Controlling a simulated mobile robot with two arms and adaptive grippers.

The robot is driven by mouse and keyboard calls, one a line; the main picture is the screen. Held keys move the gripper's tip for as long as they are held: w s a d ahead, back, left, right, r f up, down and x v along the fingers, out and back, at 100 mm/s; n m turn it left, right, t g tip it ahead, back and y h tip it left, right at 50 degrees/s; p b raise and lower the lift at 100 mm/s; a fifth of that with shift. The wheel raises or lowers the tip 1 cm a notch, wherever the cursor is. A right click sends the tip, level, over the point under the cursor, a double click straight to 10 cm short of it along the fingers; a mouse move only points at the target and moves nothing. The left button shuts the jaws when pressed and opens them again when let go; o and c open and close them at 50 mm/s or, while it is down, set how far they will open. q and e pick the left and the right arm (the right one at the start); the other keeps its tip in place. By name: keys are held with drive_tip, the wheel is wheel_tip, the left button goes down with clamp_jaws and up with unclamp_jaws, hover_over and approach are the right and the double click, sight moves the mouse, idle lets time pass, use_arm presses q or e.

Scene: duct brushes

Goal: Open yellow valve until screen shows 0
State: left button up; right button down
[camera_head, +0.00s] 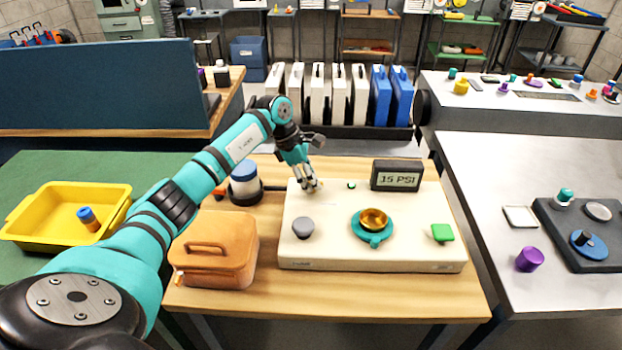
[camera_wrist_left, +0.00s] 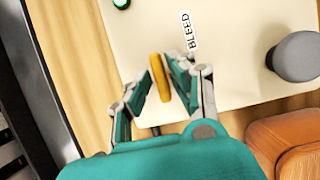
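The yellow valve (camera_wrist_left: 159,78) shows in the left wrist view as a narrow yellow handle beside a "BLEED" label (camera_wrist_left: 192,31), near the edge of the cream panel (camera_head: 338,243). My left gripper (camera_head: 311,186) is at the panel's back left corner in the head view. In the left wrist view its fingers (camera_wrist_left: 160,85) stand on both sides of the yellow handle, close to it; whether both press on it is unclear. In the head view the gripper mostly hides the valve. The screen (camera_head: 397,176) reads "15 PSI". My right gripper is not in view.

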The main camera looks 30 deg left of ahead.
use_arm(q)
clamp_jaws()
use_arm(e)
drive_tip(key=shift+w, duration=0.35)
